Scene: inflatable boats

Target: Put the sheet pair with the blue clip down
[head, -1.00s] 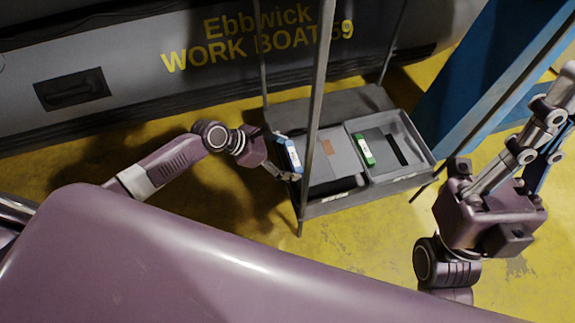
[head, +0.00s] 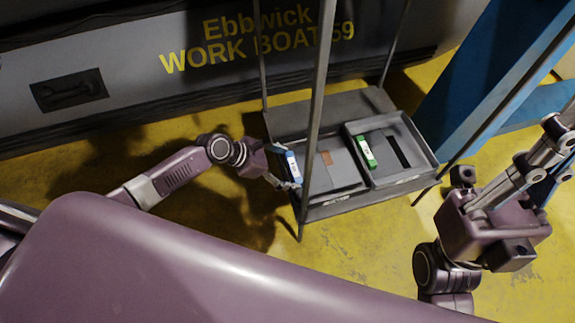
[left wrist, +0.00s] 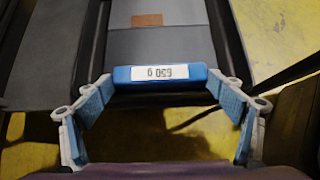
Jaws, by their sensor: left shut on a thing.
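The blue clip (head: 292,164) sits on the near-left edge of a grey sheet pair (head: 341,170) with a brown patch. The sheets lie within the left tray of a shelf, seemingly low in it; contact with its floor is hidden. My left gripper (head: 291,184) is shut on the clip. In the left wrist view, its blue-padded fingers stand at both ends of the clip (left wrist: 165,73), labelled "650 g", and the sheets (left wrist: 150,45) extend beyond it. My right gripper (head: 560,145) is at the right edge, away from the shelf; its tips are partly cut off.
A green clip (head: 366,152) is in the right tray (head: 431,158), beside a dark slot. A thin grey shelf post (head: 317,110) stands in front of the trays. A blue upright (head: 460,90) stands at right. A grey boat (head: 130,50) lies behind; the yellow floor in front is clear.

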